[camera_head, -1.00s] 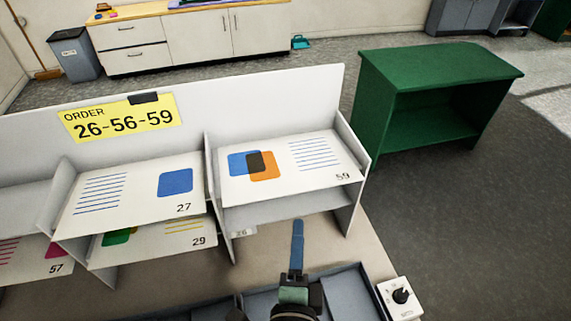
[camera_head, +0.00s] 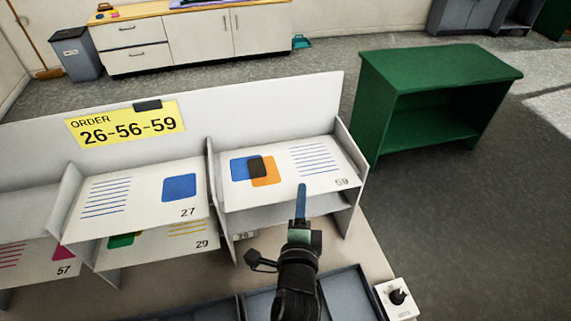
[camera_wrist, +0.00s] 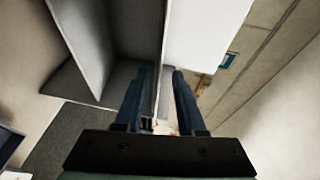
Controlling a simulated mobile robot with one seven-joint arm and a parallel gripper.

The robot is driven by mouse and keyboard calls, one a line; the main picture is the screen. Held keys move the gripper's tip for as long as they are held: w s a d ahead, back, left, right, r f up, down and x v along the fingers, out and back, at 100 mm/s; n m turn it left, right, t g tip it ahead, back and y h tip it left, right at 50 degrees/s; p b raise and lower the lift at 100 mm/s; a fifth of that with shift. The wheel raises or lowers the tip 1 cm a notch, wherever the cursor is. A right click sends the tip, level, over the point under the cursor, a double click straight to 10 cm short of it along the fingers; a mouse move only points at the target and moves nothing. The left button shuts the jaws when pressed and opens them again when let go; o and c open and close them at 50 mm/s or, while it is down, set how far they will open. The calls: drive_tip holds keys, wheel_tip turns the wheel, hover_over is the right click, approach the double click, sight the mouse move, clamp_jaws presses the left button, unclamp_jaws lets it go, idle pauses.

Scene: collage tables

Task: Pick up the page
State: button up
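The page numbered 59 (camera_head: 325,178) lies on the upper right shelf of the sorter, with overlapping blue and orange squares and blue lines. Page 27 (camera_head: 140,207) and page 29 (camera_head: 155,243) lie to the left. My gripper (camera_head: 301,187) is at the front edge of page 59's shelf. In the wrist view its two blue fingers (camera_wrist: 156,75) are apart, with a thin upright edge and a white surface beyond. I cannot tell whether they touch anything.
A yellow order sign (camera_head: 127,124) reads 26-56-59 on the sorter's back panel. A grey tray (camera_head: 345,292) lies in front, beside a white dial box (camera_head: 398,299). Upright dividers flank the shelves. A green shelf unit (camera_head: 440,62) stands behind right, with open floor around it.

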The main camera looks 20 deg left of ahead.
drive_tip(key=shift+x, duration=0.95)
clamp_jaws()
